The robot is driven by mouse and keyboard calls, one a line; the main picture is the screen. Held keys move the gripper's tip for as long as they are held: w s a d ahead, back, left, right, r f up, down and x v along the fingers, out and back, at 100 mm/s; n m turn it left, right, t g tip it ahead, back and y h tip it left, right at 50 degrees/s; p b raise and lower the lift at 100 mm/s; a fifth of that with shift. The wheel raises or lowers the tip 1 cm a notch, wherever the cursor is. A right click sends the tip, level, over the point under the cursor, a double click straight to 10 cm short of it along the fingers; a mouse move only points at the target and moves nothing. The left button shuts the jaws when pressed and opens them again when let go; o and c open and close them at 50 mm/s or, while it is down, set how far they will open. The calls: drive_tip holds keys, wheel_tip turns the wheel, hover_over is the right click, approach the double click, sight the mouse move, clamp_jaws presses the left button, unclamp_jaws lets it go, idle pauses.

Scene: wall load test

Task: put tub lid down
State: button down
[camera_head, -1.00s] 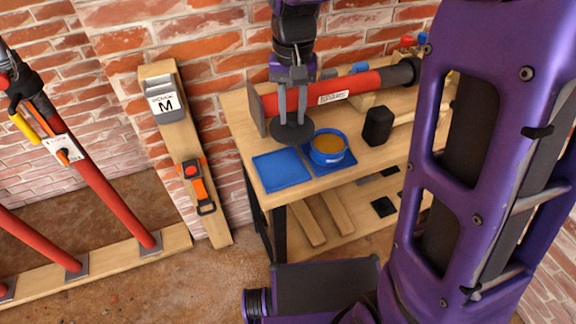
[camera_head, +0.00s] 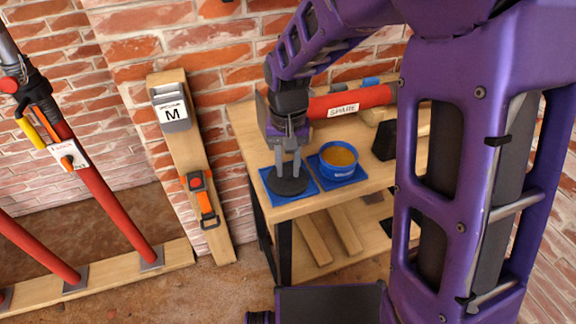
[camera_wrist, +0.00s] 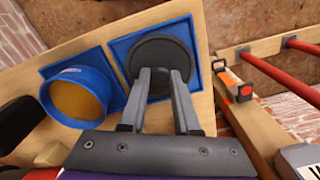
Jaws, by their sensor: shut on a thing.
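The tub lid (camera_head: 291,187) is a dark round disc held in my gripper (camera_head: 288,168), over the left blue mat (camera_head: 272,194) on the wooden bench. In the wrist view the lid (camera_wrist: 160,62) lies within the outline of the blue mat (camera_wrist: 119,50), with the fingers (camera_wrist: 158,75) shut on its middle. Whether the lid touches the mat or hovers just above it, I cannot tell. The open blue tub (camera_head: 338,160), with orange-brown contents, stands on the right blue mat (camera_head: 325,183). It also shows in the wrist view (camera_wrist: 97,76).
A red prop labelled SPARE (camera_head: 352,101) lies along the back of the bench (camera_head: 300,208). A black block (camera_head: 384,141) stands right of the tub. A wooden board (camera_head: 187,150) with an orange strap leans on the wall at left, beside red props (camera_head: 105,190).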

sight(288, 171)
drive_tip(key=shift+f, duration=0.1)
drive_tip(key=c, duration=1.1)
unclamp_jaws()
drive_tip(key=shift+f, duration=0.1)
drive_tip(key=o, duration=0.5)
drive_tip(key=shift+c, duration=0.2)
wheel_tip(288, 171, up, 12)
drive_tip(key=p, duration=0.2)
drive_tip(key=shift+r, duration=0.25)
